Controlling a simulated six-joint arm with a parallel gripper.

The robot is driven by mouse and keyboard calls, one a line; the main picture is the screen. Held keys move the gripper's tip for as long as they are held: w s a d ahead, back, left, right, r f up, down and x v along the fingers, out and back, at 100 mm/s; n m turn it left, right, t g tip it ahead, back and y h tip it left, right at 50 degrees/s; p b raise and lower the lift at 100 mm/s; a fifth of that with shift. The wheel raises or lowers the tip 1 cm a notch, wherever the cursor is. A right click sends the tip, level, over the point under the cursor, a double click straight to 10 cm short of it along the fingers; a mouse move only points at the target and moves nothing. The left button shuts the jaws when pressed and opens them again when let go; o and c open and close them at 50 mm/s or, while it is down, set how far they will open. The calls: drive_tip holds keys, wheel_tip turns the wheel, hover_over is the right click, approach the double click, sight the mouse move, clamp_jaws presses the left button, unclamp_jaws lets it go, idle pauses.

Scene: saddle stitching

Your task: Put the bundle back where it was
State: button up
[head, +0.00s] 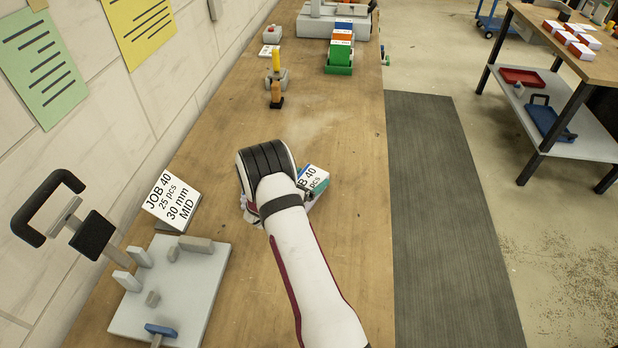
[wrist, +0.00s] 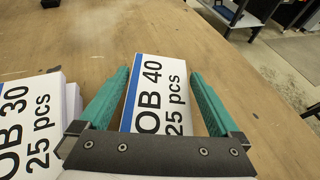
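The JOB 40 bundle (head: 316,180) is a white-topped stack with a blue edge stripe, on the wooden table just right of my gripper's wrist. In the wrist view the JOB 40 bundle (wrist: 158,95) lies between my gripper's (wrist: 162,85) two green fingers. The fingers are spread, with a gap showing on the bundle's right side, so my gripper is open. A JOB 30 bundle (wrist: 28,130) lies to the left in the wrist view, outside the fingers.
A JOB 40 card (head: 172,200) stands at left, reading 25 pcs, 30 mm, MID. A grey fixture plate (head: 190,300) with a lever and blocks is in front. The table's middle (head: 320,120) is clear.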

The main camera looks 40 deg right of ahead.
drive_tip(key=shift+r, duration=0.25)
drive_tip(key=v, duration=1.2)
drive_tip(key=s+a+r+m+g+y, duration=0.2)
drive_tip(key=s+r+m+g, duration=0.2)
drive_tip(key=s+r+m, duration=0.35)
drive_tip(key=s+a+r+m+g+y, duration=0.1)
drive_tip(key=s+r+m+g, duration=0.3)
drive_tip(key=s+m, duration=0.6)
drive_tip(key=s+a+r+m+t+y, duration=0.1)
drive_tip(key=s+a+m+y, duration=0.4)
drive_tip(key=a, duration=0.4)
drive_tip(key=s+a+r+m+t+y, duration=0.1)
drive_tip(key=s+a+m+y, duration=0.4)
drive_tip(key=s+a, duration=0.3)
drive_tip(key=shift+s+a+r+m+t+y, duration=0.35)
drive_tip(key=shift+a+y, duration=0.25)
drive_tip(key=shift+a, duration=0.6)
